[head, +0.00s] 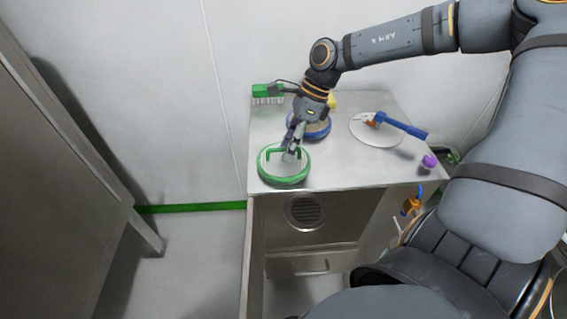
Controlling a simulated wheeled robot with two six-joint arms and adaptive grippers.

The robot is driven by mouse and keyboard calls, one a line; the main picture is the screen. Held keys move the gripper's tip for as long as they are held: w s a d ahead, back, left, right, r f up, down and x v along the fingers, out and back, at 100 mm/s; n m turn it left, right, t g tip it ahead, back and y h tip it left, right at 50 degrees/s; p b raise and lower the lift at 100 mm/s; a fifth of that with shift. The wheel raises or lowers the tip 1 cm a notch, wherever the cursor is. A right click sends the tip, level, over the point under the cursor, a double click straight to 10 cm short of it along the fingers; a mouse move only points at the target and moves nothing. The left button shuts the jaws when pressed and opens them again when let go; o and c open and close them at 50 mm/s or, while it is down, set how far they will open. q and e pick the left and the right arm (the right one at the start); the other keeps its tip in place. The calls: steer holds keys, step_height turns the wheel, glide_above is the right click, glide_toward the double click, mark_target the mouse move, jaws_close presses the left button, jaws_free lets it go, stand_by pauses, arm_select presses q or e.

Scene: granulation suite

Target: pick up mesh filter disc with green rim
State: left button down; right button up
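The mesh filter disc with green rim (284,180) lies at the front left corner of the steel worktop. A green handle-like bar (268,153) stands up at its back. My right gripper (291,153) reaches down from behind, with its fingertips at the back right part of the disc, by the bar. The fingers are close together. I cannot tell whether they touch the bar or have closed on it. My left gripper is out of view.
A blue-rimmed disc (318,135) sits right behind my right gripper, partly hidden. A green brush (262,90) lies at the back left. A pale round plate (370,138), a blue-handled tool (405,126) and a purple object (429,161) are on the right. The worktop's front middle is clear.

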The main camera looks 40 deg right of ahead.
jaws_close()
stand_by(0.3)
